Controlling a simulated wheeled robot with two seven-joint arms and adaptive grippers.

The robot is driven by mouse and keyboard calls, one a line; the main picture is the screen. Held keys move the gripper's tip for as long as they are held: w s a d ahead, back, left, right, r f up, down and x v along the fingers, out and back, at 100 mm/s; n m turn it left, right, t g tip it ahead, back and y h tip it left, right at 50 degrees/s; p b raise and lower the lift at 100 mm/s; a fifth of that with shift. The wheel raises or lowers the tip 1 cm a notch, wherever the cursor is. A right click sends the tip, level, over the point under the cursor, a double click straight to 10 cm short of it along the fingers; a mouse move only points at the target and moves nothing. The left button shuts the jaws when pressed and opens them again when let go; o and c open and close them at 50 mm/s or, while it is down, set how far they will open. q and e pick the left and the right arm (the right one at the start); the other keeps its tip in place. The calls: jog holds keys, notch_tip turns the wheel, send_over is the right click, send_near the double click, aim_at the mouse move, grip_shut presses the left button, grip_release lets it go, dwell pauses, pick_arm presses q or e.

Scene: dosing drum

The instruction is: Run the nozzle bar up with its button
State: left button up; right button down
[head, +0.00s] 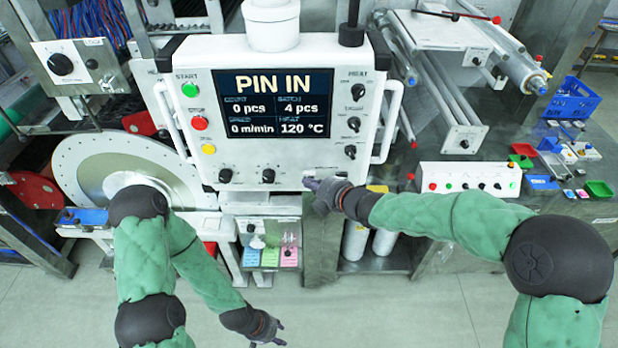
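The white control panel (243,150) faces me, and its screen (277,103) reads PIN IN, 0 pcs, 4 pcs, 0 m/min and 120 °C. My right gripper (309,184) is at the panel's lower right edge, its tips over or just in front of the small controls there. It hides part of that corner, and I cannot tell contact or whether it is shut. My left gripper (281,333) hangs low over the floor, empty, with its fingertips apart. I cannot single out the nozzle bar or its labelled button.
Green (190,90), red (200,123) and yellow (208,149) buttons line the panel's left side. A lower button box (468,178) stands on the bench to the right. A large pale disc (95,165) is at left. Open floor (380,310) lies in front.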

jog(key=shift+w, duration=0.25)
jog(key=shift+s, duration=0.15)
dwell(0.5)
jog(key=shift+s+b, duration=0.55)
jog(key=shift+s, duration=0.2)
jog(key=s+b, duration=0.2)
jog(key=s, duration=0.2)
jog(key=shift+s+b, duration=0.3)
jog(key=shift+s, duration=0.1)
dwell(0.5)
